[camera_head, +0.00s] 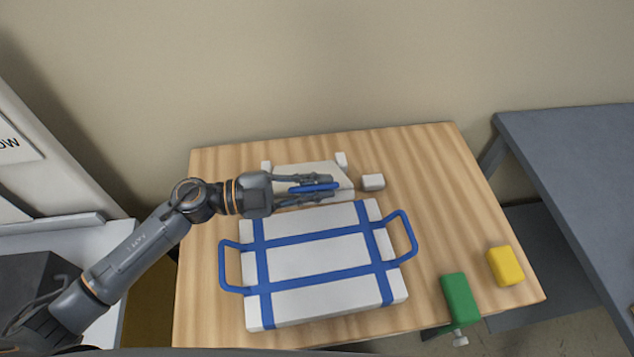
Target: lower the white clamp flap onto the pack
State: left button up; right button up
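The pack (317,257) is a white block with blue straps and a blue handle at each side, lying flat on the wooden table. Behind it is the white clamp flap (304,169), a pale panel partly hidden by my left gripper; its exact tilt is hard to tell. It stands behind the pack, not over it. A blue bar (328,187) shows in front of the flap. My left gripper (330,188) reaches in from the left, its fingers close on both sides of this bar and seemingly shut on it. My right gripper is not in view.
A small white block (373,182) sits right of the flap. A green block (459,297) with a pale knob and a yellow block (506,266) are at the front right of the wooden table (448,190). A grey table (575,150) stands at the right; the wall is behind.

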pick_arm(q)
jog(key=o, duration=0.4)
jog(key=s+a, duration=0.2)
jog(key=a, duration=0.9)
jog(key=shift+s+a, duration=0.15)
jog(key=shift+a, duration=0.25)
jog(key=shift+c, duration=0.2)
